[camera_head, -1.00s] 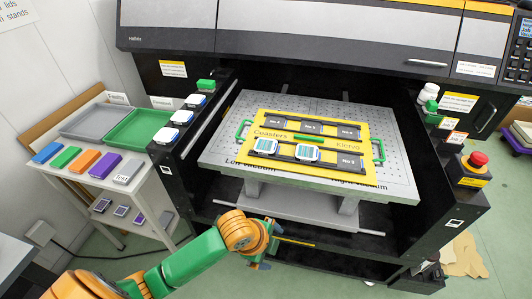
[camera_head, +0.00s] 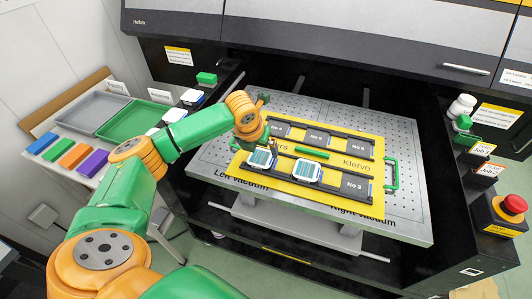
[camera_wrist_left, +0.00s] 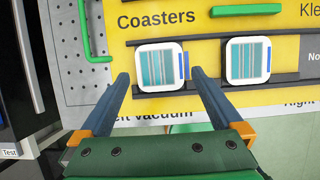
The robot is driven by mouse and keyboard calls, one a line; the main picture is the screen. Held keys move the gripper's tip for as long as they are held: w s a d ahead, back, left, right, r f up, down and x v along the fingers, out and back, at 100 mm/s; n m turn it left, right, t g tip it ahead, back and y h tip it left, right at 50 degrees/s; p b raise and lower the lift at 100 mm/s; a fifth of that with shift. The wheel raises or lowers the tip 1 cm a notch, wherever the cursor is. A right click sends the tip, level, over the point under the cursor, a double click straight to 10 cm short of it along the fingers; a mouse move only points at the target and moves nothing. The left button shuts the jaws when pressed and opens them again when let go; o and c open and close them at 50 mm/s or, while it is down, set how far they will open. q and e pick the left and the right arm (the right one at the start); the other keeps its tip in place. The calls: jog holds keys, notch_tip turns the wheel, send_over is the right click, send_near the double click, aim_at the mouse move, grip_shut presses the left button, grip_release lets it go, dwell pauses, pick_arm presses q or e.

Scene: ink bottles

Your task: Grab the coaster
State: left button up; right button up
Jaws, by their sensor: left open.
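Two white square coasters with striped teal prints lie in the front row of a yellow jig (camera_head: 356,164). The left coaster (camera_head: 260,159) and the right coaster (camera_head: 306,173) also show in the left wrist view, the left one (camera_wrist_left: 160,67) and the right one (camera_wrist_left: 248,61). My left gripper (camera_head: 271,143) is over the jig's left part, close to the left coaster. In the left wrist view its open fingers (camera_wrist_left: 160,75) point at the left coaster, one toward each side, with nothing held. The gap in height cannot be told. My right gripper is out of view.
The jig lies on a grey perforated table (camera_head: 405,205) inside a dark printer. Green handles (camera_head: 391,173) stand at the jig's sides. More white pieces (camera_head: 192,97) sit on the printer's left ledge. A green tray (camera_head: 135,121) and coloured blocks (camera_head: 75,156) are on the left shelf.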

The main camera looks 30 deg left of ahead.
aim_at(260, 158)
pick_arm(q)
jog(key=f, duration=0.2)
jog(key=shift+s+f, duration=0.35)
jog(key=shift+w+a+f, duration=0.2)
jog(key=shift+w+f, duration=0.6)
jog(key=shift+w, duration=0.05)
jog(key=shift+s+r, duration=0.2)
jog(key=shift+s, duration=0.05)
jog(key=c, duration=1)
jog(key=shift+c, duration=0.9)
jog(key=shift+w, duration=0.1)
